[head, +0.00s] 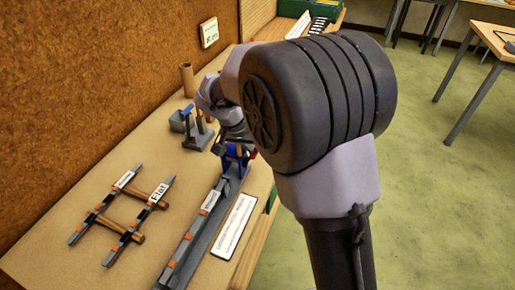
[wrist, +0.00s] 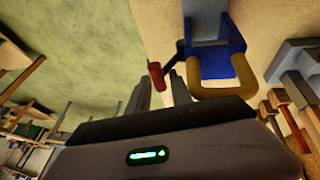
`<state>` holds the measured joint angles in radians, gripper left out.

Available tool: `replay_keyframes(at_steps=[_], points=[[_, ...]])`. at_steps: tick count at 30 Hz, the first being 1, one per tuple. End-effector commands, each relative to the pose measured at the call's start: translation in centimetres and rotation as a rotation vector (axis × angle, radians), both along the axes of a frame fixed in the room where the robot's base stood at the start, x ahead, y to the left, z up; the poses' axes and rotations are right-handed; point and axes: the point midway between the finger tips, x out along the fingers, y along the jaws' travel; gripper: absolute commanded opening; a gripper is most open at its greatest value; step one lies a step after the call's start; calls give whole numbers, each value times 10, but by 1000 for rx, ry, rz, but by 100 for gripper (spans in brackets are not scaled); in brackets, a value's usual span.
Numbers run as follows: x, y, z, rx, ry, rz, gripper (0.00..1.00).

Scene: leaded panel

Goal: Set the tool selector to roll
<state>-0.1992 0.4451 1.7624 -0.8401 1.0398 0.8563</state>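A blue fixture (wrist: 212,62) with a yellow curved handle (wrist: 228,86) stands in front of my gripper in the wrist view. A dark lever with a red knob (wrist: 156,76) sticks out of its left side. I cannot read any marking naming it as the tool selector or showing its setting. My gripper (wrist: 160,92) shows two grey fingers apart, with the red knob just beyond their tips; contact cannot be told. In the head view the blue fixture (head: 238,151) sits at the far end of a grey rail (head: 190,250), partly hidden by my arm.
A rack labelled "Flat" (head: 158,193) and a similar rack (head: 121,183) lie across wooden-handled tools. A grey device with a blue lever (head: 187,121) and a brown cylinder (head: 187,80) stand behind. A printed sheet (head: 236,226) lies at the bench's right edge.

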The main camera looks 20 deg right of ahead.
Motion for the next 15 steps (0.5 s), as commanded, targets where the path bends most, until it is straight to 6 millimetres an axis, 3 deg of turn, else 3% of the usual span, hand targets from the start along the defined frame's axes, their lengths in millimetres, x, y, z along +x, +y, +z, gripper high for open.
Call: replay_keyframes(at_steps=[6, 10, 15], points=[[0, 0, -2, 12, -9, 1, 36], [-5, -7, -11, 111, -84, -2, 36], [-18, 7, 46, 136, -101, 2, 36]])
